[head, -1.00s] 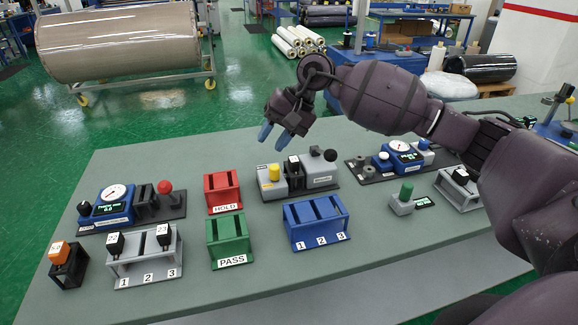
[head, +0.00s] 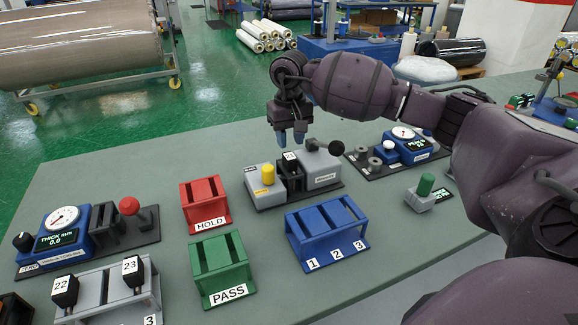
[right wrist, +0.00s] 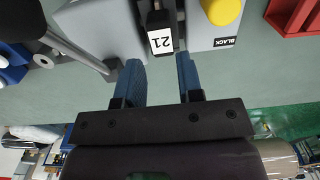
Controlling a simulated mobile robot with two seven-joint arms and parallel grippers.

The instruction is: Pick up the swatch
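A black swatch block labelled 21 (head: 290,160) stands in the slot of a grey device (head: 318,166) with a yellow knob and a black ball lever. It also shows in the right wrist view (right wrist: 160,38), label facing the camera. My right gripper (head: 290,138) points down just above it. In the right wrist view its two blue fingers (right wrist: 158,78) are apart with nothing between them, and the block lies just beyond the tips. Two similar blocks, 22 (head: 65,291) and 23 (head: 133,271), sit in a grey rack at lower left. My left gripper is out of view.
A red HOLD rack (head: 204,204), a green PASS rack (head: 222,267) and a blue numbered rack (head: 327,229) stand nearby. A thickness gauge (head: 62,228) is at left, another gauge device (head: 405,146) at right.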

